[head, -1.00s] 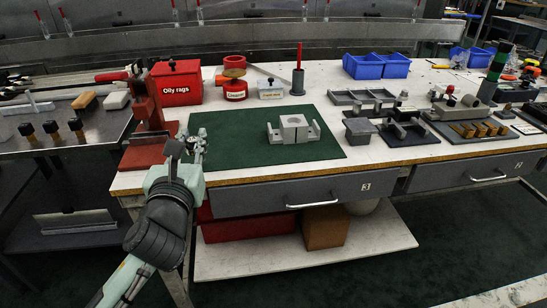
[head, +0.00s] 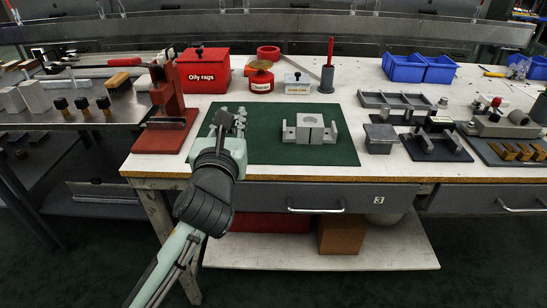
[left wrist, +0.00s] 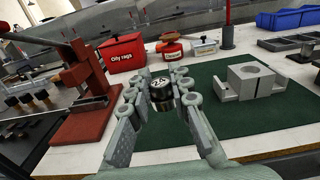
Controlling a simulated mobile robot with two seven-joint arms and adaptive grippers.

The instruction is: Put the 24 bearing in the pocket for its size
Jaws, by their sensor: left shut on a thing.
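My left gripper (head: 229,118) is shut on a short dark round piece (left wrist: 161,92), which has a pale marked top. The mark looks like a number, but I cannot read it surely. In the left wrist view the piece sits between the fingers (left wrist: 160,100), upright or nearly so. In the head view the gripper hides it and is in front of the left part of the green mat (head: 260,150). A grey divided tray (head: 396,103) with several open compartments lies right of the mat. No size marks on it are readable. My right gripper is not in view.
A grey block fixture (head: 310,130) stands on the mat. A red press (head: 168,95) is close at the left. A red Oily rags box (head: 203,72), a red can (head: 261,78) and a post (head: 327,70) stand behind. Grey fixtures (head: 437,142) stand at right.

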